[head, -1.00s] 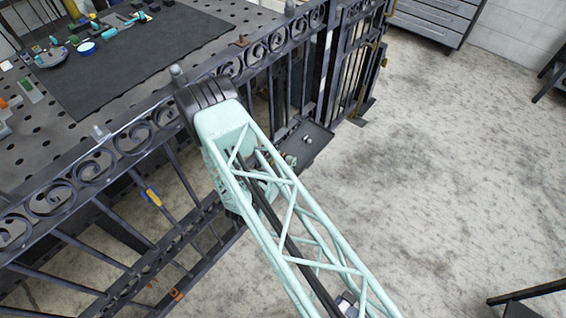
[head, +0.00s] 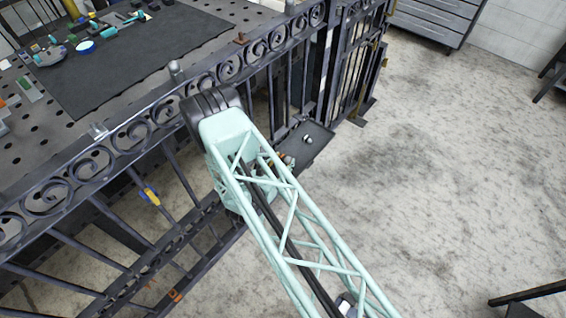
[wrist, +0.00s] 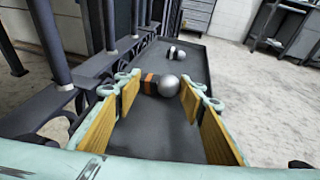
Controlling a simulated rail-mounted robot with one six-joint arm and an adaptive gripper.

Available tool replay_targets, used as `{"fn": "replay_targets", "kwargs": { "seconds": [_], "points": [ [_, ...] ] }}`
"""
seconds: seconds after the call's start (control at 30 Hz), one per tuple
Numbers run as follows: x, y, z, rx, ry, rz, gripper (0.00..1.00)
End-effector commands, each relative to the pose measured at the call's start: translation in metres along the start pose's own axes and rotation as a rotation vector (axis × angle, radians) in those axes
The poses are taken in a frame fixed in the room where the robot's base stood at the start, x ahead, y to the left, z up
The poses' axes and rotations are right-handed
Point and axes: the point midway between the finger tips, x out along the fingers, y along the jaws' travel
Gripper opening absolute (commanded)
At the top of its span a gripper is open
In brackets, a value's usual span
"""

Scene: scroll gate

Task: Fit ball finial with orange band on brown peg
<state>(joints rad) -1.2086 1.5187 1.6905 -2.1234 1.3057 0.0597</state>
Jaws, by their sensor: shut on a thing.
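The ball finial with the orange band (wrist: 150,83) lies between my fingertips in the wrist view, its silver ball to the right. My gripper (wrist: 158,88) is shut on it, low over the dark tray (wrist: 205,58). I cannot tell whether the finial still touches the tray. In the head view my arm hides most of the gripper. The brown peg (head: 240,39) stands on the gate's top rail, beyond and to the right of my arm's dark joint.
Another silver ball finial (head: 307,139) lies on the tray, also in the wrist view (wrist: 177,53). Grey pegs (head: 177,70) stand along the scroll gate (head: 153,108). Gate bars run close to the left of my gripper. A dark mat (head: 140,55) with small parts lies behind.

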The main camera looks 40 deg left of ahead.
Motion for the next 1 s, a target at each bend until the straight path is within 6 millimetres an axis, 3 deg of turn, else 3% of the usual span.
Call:
{"fn": "replay_targets", "kwargs": {
  "seconds": [0.47, 0.5, 0.63, 1.0],
  "points": [
    [0.0012, 0.0003, -0.0032, 0.001, -0.001, 0.0, 0.22],
    [0.0011, 0.0, -0.0035, 0.0, 0.0, 0.0, 0.38],
    [0.001, 0.0, -0.0029, 0.0, 0.0, 0.0, 0.5],
    [0.0009, 0.0, -0.0029, 0.0, 0.0, 0.0, 0.5]
  ]
}}
